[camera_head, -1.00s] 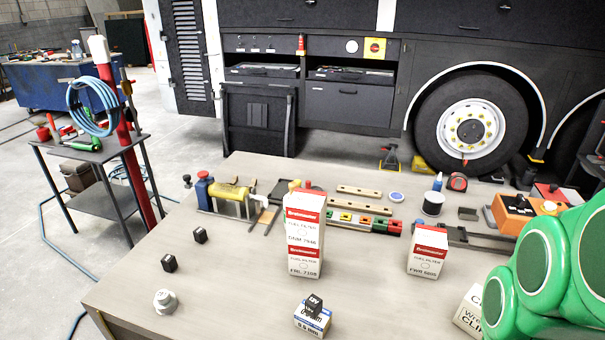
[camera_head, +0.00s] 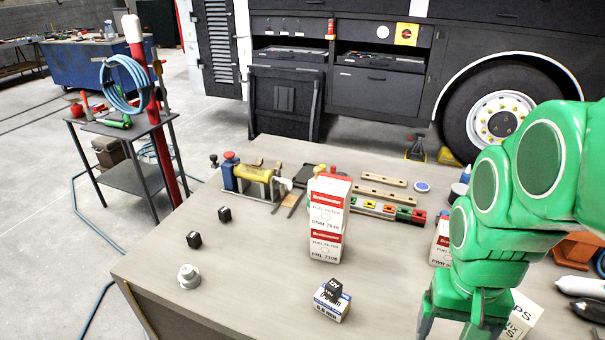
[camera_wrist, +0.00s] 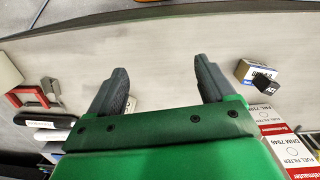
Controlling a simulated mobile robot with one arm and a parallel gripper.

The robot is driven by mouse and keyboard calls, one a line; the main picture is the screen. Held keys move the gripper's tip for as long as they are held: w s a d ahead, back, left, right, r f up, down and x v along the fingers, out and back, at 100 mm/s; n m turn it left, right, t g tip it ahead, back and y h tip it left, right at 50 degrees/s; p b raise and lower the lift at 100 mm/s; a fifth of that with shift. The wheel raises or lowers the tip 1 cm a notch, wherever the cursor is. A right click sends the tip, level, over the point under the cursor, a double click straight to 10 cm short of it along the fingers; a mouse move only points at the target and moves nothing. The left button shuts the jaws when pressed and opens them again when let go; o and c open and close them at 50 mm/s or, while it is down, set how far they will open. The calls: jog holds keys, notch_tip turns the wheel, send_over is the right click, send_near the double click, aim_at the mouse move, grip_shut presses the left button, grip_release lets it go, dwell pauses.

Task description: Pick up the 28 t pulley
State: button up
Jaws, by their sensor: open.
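A small light-grey, stepped round part (camera_head: 188,276), which looks like the pulley, sits at the left front of the workbench in the head view. I cannot read a tooth count on it. It does not show in the wrist view. My green gripper (camera_wrist: 160,72) has its two dark fingers spread wide with nothing held between them. In the head view it hangs at the lower right, over the bench, well to the right of the grey part. Its fingertips are cut off by the bottom edge there.
Bare bench top (camera_head: 255,280) lies between.

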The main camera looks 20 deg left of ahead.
jog(key=w+a+n+t, duration=0.1)
jog(key=w+a+n, duration=0.1)
jog(key=w+a, duration=0.8)
jog(key=n+t+y, duration=0.2)
jog(key=n, duration=0.2)
send_over(186, 270)
jog(key=s, duration=0.1)
jog(key=f, duration=0.7)
jog(key=shift+s+d+f, duration=0.1)
jog(key=shift+s+d, duration=0.1)
jog(key=shift+d, duration=0.2)
jog(key=shift+a+f, duration=0.15)
jog(key=shift+f, duration=0.05)
jog(key=shift+x, duration=3.7)
jog(key=shift+w, duration=0.1)
jog(key=c, duration=1.2)
